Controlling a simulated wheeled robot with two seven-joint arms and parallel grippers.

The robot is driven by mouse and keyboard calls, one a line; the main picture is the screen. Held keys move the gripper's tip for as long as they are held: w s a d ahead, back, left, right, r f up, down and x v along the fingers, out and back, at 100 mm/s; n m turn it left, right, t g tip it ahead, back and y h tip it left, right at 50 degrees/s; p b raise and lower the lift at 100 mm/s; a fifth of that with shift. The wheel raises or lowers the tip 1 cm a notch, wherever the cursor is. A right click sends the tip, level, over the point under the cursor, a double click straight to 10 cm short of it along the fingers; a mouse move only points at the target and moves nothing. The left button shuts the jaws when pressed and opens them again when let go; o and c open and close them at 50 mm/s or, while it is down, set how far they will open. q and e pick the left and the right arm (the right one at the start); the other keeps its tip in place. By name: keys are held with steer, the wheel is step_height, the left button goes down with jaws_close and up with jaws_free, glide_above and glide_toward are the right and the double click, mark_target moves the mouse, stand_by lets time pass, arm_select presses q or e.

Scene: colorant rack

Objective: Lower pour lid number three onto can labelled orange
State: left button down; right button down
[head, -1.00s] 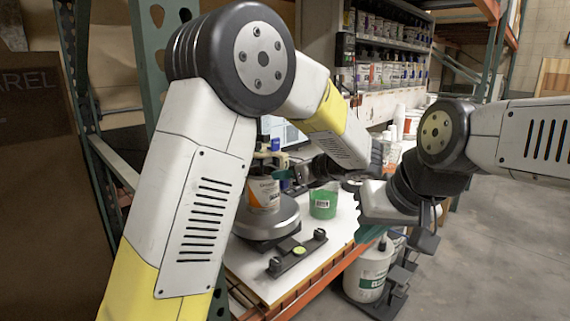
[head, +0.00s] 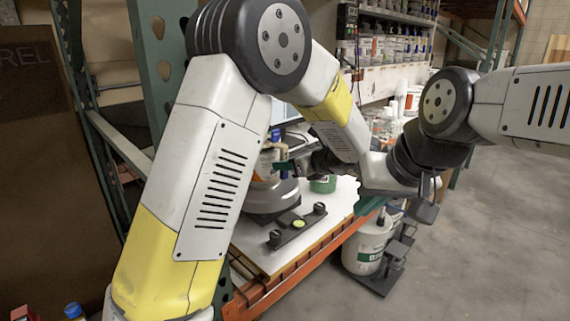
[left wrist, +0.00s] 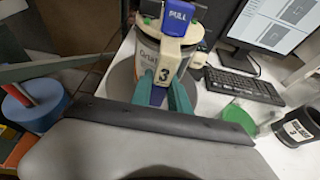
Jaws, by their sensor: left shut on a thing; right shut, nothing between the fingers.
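Pour lid number three (left wrist: 168,52) has a blue PULL tab and a "3" on its pale front. My left gripper (left wrist: 163,93) is shut on this lid, its green fingers on either side of the pale part. The can labelled orange (head: 264,167) stands upright on a round grey base; part of its label (left wrist: 148,48) shows behind the lid in the left wrist view. The lid is over the can's top; I cannot tell whether it touches the rim. In the head view my left gripper (head: 284,165) partly covers the can. My right gripper (head: 427,205) is shut and empty, off to the right.
A green tub (head: 322,184) stands right of the can. A black holder marked 3 (left wrist: 299,128) is at the right of the left wrist view, near a keyboard (left wrist: 243,85) and monitor (left wrist: 273,25). A dark fixture (head: 297,228) sits at the table's front.

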arm_select(q)
steer(key=shift+f, duration=0.55)
stand_by(0.4)
steer(key=c, duration=1.2)
jaws_free()
steer(key=shift+o, duration=0.2)
